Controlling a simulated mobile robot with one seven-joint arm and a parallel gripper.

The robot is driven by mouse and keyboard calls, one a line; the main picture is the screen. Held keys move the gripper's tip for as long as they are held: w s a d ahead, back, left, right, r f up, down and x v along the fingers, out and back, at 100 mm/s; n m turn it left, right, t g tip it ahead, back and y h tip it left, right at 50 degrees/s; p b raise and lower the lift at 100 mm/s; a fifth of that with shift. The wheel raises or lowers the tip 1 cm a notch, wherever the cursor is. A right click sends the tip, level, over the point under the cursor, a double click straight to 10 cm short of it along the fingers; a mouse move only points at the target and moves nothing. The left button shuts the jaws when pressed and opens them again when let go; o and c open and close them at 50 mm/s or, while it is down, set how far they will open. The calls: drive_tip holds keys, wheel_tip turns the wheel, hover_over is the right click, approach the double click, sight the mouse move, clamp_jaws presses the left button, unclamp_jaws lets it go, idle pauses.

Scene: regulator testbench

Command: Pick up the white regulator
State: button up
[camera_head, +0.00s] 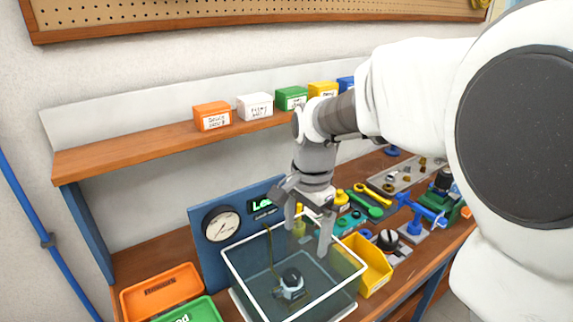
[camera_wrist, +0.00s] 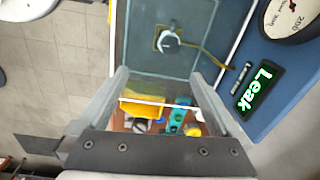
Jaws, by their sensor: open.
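The white regulator (camera_head: 291,283), pale with a dark top, sits on the bottom of a clear, white-rimmed tank (camera_head: 246,283). A thin dark yellowish hose runs up from it to the tank's back wall. In the wrist view the regulator (camera_wrist: 168,42) shows beyond the fingertips, on a yellowish square mark. My gripper (camera_head: 307,241) is open and empty, pointing down over the tank's back right part. It is above the regulator and apart from it. Its two fingers also show in the wrist view (camera_wrist: 160,76), spread wide.
A blue panel (camera_head: 206,264) with a round gauge (camera_head: 221,224) and a lit green "Leak" sign (camera_wrist: 259,89) stands behind the tank. A yellow bin (camera_head: 376,276) is right of the tank; orange (camera_head: 160,291) and green trays are left. Tools crowd the right side.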

sight(294, 276)
drive_tip(key=shift+m, duration=0.7)
drive_tip(key=f, duration=0.4)
drive_tip(key=w+a+f, duration=0.1)
drive_tip(key=f, duration=0.4)
drive_tip(key=a+f, duration=0.1)
drive_tip(key=f, duration=0.3)
drive_tip(key=shift+w+f, duration=0.25)
drive_tip(key=shift+w, duration=0.1)
drive_tip(key=shift+w+a+f+b, duration=0.1)
drive_tip(key=shift+a+f+b, duration=0.1)
drive_tip(key=shift+f, duration=1.3)
drive_tip(key=shift+w+a+f+b, duration=0.1)
drive_tip(key=shift+f+b, duration=0.05)
drive_tip(key=shift+f, duration=1.3)
drive_tip(key=shift+c, duration=0.3)
drive_tip(key=shift+r, duration=0.1)
clamp_jaws()
